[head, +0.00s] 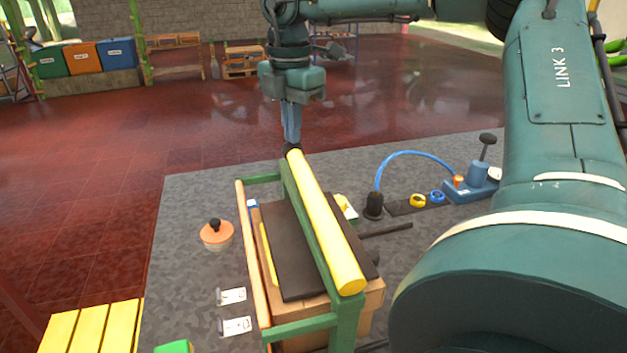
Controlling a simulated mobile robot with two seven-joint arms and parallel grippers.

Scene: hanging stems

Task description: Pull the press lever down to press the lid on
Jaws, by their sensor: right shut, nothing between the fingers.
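The press is a green frame (298,327) around a wooden crate (374,296). A thick yellow bar (325,220), which looks like the press lever, runs lengthwise over it. A dark flat panel (283,240), apparently the lid, lies on top of the crate under the bar; the bar hides part of it. My right gripper (291,138) points down at the bar's far end, its fingers shut and empty. My left gripper is out of view.
A small orange pot (216,234) and two labelled cards (233,296) lie left of the press on the grey mat (182,253). A blue pump (468,187) with a curved blue hose (408,153) stands right. My right arm covers the right side.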

